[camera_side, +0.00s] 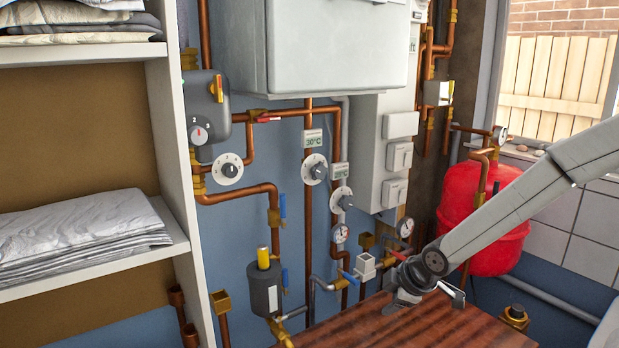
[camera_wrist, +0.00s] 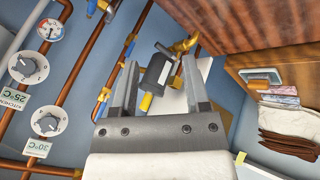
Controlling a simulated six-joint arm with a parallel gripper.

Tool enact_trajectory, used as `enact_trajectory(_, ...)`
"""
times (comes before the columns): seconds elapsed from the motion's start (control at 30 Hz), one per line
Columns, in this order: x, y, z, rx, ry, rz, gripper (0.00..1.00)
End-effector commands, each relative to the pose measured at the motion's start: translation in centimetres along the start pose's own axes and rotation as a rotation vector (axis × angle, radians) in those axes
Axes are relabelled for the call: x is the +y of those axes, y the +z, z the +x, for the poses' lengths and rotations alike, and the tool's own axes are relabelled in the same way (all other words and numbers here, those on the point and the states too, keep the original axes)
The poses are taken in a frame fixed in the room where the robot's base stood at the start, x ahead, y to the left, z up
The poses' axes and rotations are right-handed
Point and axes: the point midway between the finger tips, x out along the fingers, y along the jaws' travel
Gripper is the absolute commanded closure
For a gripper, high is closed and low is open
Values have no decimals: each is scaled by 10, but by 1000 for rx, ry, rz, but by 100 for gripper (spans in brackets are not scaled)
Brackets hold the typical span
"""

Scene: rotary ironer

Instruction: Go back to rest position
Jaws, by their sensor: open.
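My gripper (camera_wrist: 160,68) is open in the wrist view, its two grey fingers spread apart with nothing held between them. Beyond the fingers is a dark grey cylinder with a yellow cap (camera_wrist: 155,75), joined to copper pipe; it is not gripped. In the side view my arm reaches in from the right, and its end (camera_side: 405,295) is low over the brown wooden top. The fingers are small and partly hidden there. The same grey cylinder (camera_side: 265,290) stands on the pipework to the left of my arm's end.
The wooden top (camera_side: 440,328) lies under my arm's end. A red tank (camera_side: 475,215) is behind my arm. Copper pipes, dials and gauges cover the blue wall. A white shelf (camera_side: 165,232) with folded cloth (camera_side: 80,235) stands at the left. A white boiler (camera_side: 335,45) hangs above.

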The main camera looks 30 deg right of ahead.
Motion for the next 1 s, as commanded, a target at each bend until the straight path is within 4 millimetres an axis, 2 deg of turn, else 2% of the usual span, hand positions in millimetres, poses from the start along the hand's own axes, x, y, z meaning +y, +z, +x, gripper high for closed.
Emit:
enact_trajectory(0.3,-55,48,-31,-170,-116,481,40)
enact_trajectory(0.5,-84,72,-47,-275,-148,724,40)
enact_trajectory(0.7,-96,82,-54,-327,-156,831,40)
enact_trajectory(1.0,-97,83,-55,-332,-156,842,40)
